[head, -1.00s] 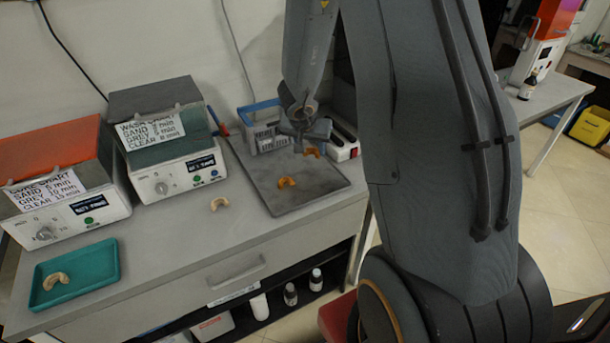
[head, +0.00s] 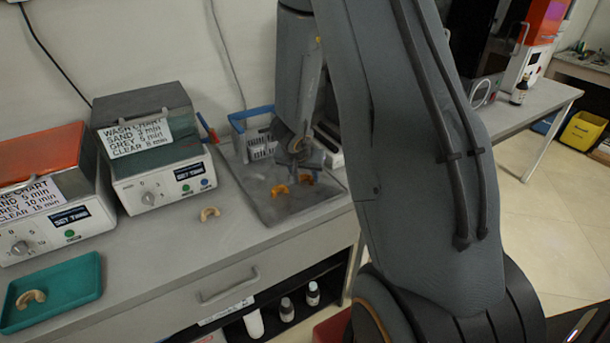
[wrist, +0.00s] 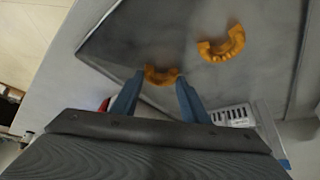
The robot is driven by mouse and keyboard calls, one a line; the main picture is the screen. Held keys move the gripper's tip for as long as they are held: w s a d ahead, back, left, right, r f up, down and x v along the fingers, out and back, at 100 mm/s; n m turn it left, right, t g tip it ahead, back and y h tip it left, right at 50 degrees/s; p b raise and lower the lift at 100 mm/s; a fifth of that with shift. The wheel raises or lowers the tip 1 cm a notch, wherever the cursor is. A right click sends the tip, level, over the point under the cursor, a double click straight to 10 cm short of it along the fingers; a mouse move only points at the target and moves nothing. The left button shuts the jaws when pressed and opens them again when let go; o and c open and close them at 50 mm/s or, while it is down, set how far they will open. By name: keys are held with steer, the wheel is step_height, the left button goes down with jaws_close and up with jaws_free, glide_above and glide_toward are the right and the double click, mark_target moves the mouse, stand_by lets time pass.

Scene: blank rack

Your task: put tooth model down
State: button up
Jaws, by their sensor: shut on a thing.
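My gripper (head: 301,172) is over the grey metal tray (head: 262,207), pointing down. In the wrist view its two blue fingers (wrist: 158,96) are shut on an orange arch-shaped tooth model (wrist: 160,74). In the head view the held tooth model (head: 307,179) is partly hidden by my gripper. It is at or just above the tray's surface; I cannot tell if it touches. A second orange tooth model (head: 279,190) lies on the tray to the left; it also shows in the wrist view (wrist: 222,45), apart from the held one.
Two curing or washing units (head: 155,165) stand to the left. The tray's front part is clear.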

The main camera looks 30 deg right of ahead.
steer(key=o, duration=1)
steer(key=shift+f, duration=0.1)
steer(key=shift+a+r, duration=0.1)
steer(key=shift+r, duration=0.35)
steer(key=p+v, duration=0.5)
steer(key=v, duration=0.6)
steer(key=s+a+r+n+y, duration=0.2)
steer(key=a, duration=0.4)
steer(key=s+a+r+n+y, duration=0.2)
steer(key=a+r+n, duration=0.1)
steer(key=a, duration=0.3)
steer(key=s+n+g, duration=0.1)
steer(key=s, duration=0.3)
steer(key=s+n+g, duration=0.1)
steer(key=s, duration=0.4)
steer(key=s+r+n+g, duration=0.1)
steer(key=s, duration=0.4)
steer(key=shift+a+n, duration=0.3)
steer(key=shift+a, duration=0.1)
